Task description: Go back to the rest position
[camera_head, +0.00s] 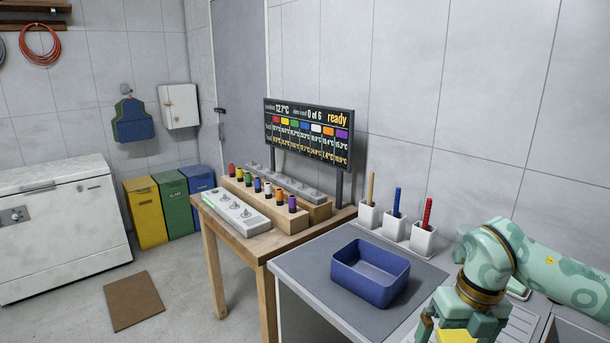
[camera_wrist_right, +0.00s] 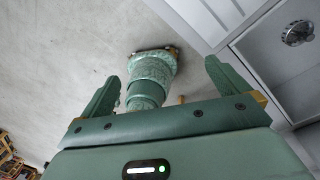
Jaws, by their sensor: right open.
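My right arm comes in from the right in the head view, over the grey counter. Its gripper (camera_head: 465,322) hangs at the bottom edge, where the frame cuts it off. In the right wrist view the two green fingers (camera_wrist_right: 163,84) stand wide apart with nothing held between them. Beyond them show the bare floor and a green part of my own body. A yellow block-like thing (camera_head: 457,336) shows at the gripper in the head view; I cannot tell what it is. My left gripper is in neither view.
A blue bin (camera_head: 371,287) stands on the grey counter (camera_head: 310,285), left of my right arm. White holders (camera_head: 396,223) with coloured sticks stand behind it. A wooden table (camera_head: 262,252) with coloured plugs and a display board (camera_head: 309,134) is farther left. The floor at left is mostly clear.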

